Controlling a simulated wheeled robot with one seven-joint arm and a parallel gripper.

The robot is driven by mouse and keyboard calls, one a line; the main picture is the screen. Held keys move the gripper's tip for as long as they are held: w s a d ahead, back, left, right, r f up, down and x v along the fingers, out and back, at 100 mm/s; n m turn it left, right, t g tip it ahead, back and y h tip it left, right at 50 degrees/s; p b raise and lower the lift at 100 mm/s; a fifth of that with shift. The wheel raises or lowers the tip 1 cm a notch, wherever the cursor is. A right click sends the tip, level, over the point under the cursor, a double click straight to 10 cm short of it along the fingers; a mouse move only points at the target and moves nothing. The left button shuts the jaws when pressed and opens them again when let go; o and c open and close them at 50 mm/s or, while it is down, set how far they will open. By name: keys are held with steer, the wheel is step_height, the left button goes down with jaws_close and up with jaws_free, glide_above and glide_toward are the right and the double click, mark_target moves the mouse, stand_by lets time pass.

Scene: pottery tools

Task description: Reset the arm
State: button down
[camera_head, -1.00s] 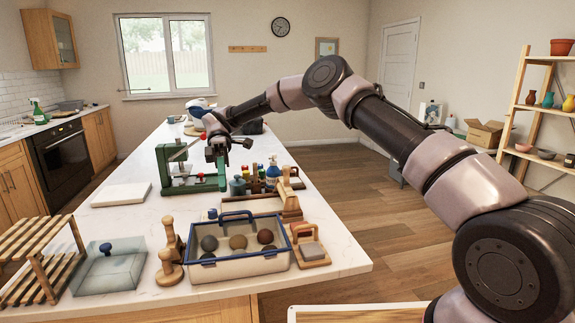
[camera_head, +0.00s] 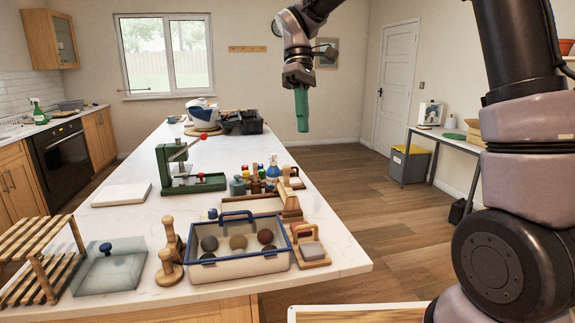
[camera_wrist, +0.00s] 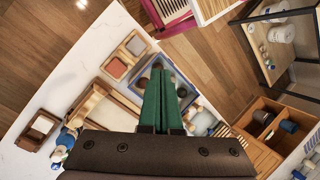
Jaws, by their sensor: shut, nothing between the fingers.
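My arm is folded upright at the right of the head view. The white table (camera_head: 330,240) lies below and to the left, and the gripper touches nothing.
A green press (camera_head: 190,182), a blue-rimmed caddy with clay balls (camera_head: 237,265), a wooden stamp (camera_head: 170,270) and a glass-lidded box (camera_head: 110,272) stand on the table. A grey side table (camera_head: 440,140) stands at the right.

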steer(key=s+d+r+m+t+y, duration=0.1)
steer(key=s+d+m+t, duration=0.2)
steer(key=d, duration=0.4)
steer(key=s+d+r+m+t, duration=0.2)
steer(key=s+d+m+t, duration=0.2)
steer(key=d+m, duration=0.3)
steer(key=s+d+r+m+t+y, duration=0.1)
steer(key=s+d+r+m+t, duration=0.1)
steer(key=s+d+m+t, duration=0.2)
steer(key=d+m, duration=0.1)
steer(key=d, duration=0.2)
steer(key=shift+s+d+y, duration=0.15)
steer(key=shift+s+y, duration=0.15)
